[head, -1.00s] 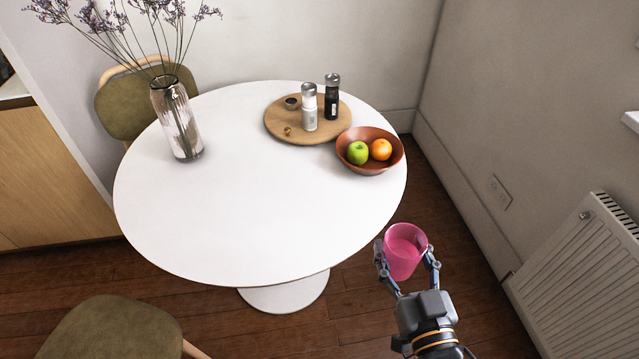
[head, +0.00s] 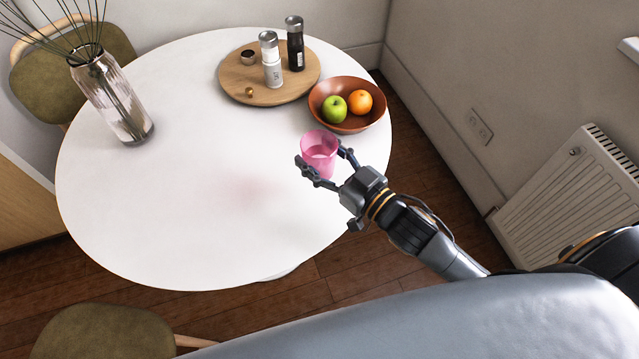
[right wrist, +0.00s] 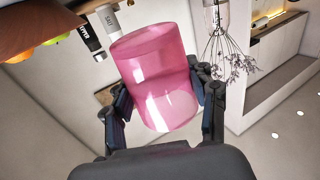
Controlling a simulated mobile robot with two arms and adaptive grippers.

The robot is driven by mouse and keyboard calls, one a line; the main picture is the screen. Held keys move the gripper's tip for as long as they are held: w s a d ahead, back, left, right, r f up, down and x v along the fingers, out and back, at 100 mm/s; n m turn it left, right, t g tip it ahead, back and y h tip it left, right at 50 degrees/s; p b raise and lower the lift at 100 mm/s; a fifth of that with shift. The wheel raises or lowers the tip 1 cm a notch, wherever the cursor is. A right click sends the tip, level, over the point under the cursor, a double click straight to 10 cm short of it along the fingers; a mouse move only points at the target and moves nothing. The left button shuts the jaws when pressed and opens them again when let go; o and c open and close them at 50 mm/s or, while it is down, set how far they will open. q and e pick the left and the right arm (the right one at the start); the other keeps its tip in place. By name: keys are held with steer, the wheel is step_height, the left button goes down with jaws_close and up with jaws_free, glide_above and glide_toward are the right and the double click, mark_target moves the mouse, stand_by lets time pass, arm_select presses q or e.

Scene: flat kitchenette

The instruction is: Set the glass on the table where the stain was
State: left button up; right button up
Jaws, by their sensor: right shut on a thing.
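The pink see-through glass (head: 318,150) is held by my right gripper (head: 322,166), one finger on each side. It is over the right part of the white round table (head: 190,210), just in front of the fruit bowl. I cannot tell for sure whether its base touches the top. In the right wrist view the glass (right wrist: 158,70) sits between the two fingers (right wrist: 165,100). A faint pinkish blur shows on the tabletop left of the glass; I cannot tell whether it is a mark or the glass's reflection. My left gripper is not in view.
A brown bowl (head: 322,108) with a green apple (head: 334,110) and an orange (head: 360,102) is close behind the glass. A wooden board (head: 240,85) holds white and black shakers. A vase (head: 112,98) stands at the left. The table's middle and front are clear.

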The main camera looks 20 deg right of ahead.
mark_target(329, 176)
step_height(329, 176, down, 4)
steer(key=shift+r, duration=0.1)
step_height(329, 176, down, 3)
steer(key=shift+f+b, duration=0.1)
steer(key=shift+b, duration=0.35)
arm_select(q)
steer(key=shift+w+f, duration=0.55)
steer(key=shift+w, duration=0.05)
arm_select(e)
steer(key=shift+f, duration=0.3)
steer(key=o, duration=1.4)
steer(key=shift+f, duration=0.15)
arm_select(q)
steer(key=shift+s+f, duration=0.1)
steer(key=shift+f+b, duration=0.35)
steer(key=shift+b, duration=0.1)
arm_select(e)
steer(key=v, duration=1.2)
